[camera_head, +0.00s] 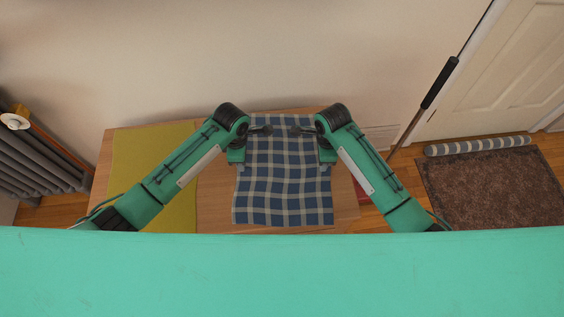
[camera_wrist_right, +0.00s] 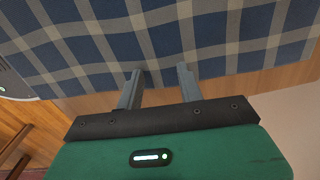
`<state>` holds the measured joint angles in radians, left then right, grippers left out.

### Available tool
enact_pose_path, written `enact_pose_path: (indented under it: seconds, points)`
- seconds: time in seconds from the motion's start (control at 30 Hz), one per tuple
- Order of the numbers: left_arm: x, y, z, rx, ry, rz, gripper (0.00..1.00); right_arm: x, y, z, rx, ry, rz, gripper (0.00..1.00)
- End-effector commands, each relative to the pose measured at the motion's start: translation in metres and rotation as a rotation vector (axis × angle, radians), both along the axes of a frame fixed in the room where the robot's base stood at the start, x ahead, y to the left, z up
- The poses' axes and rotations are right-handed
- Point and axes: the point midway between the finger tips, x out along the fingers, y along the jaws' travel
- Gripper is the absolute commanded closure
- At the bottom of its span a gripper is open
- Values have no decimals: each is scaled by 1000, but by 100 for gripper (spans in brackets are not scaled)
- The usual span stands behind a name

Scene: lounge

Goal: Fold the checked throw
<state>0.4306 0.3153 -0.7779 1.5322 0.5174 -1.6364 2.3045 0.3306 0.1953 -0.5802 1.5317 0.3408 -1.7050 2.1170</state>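The blue and white checked throw (camera_head: 284,195) lies spread out on the wooden table, slightly rippled, with no fold visible. It also fills the upper part of the right wrist view (camera_wrist_right: 220,35). My right gripper (camera_head: 325,168) is at the throw's right edge. In the right wrist view its two fingers (camera_wrist_right: 160,72) stand apart, with the tips over the throw's edge and nothing seen clamped between them. My left gripper (camera_head: 240,168) is at the throw's left edge. Its fingers are too small and too hidden by the hand to tell their state.
The wooden table (camera_head: 213,205) has bare strips on both sides of the throw. An olive-green cloth (camera_head: 150,165) covers its left part. A wall stands close behind. A radiator (camera_head: 35,160) is at the left; a brown rug (camera_head: 490,188) and striped roll (camera_head: 478,145) lie at the right.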

Motion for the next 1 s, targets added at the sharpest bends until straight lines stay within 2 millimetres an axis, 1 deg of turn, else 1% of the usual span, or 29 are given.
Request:
enact_pose_path:
  seconds: [0.03, 0.37, 0.77, 1.0]
  points:
    - [0, 0, 0, 0, 1, 0, 68, 0, 0, 0, 0, 1, 0, 68]
    - [-1, 0, -1, 1, 1, 0, 100, 0, 0, -1, 0, 1, 0, 100]
    - [-1, 0, 0, 1, 1, 0, 100, 0, 0, 0, 0, 2, 0, 100]
    - [0, 0, 8, 0, 1, 0, 100, 0, 0, 8, 0, 1, 0, 100]
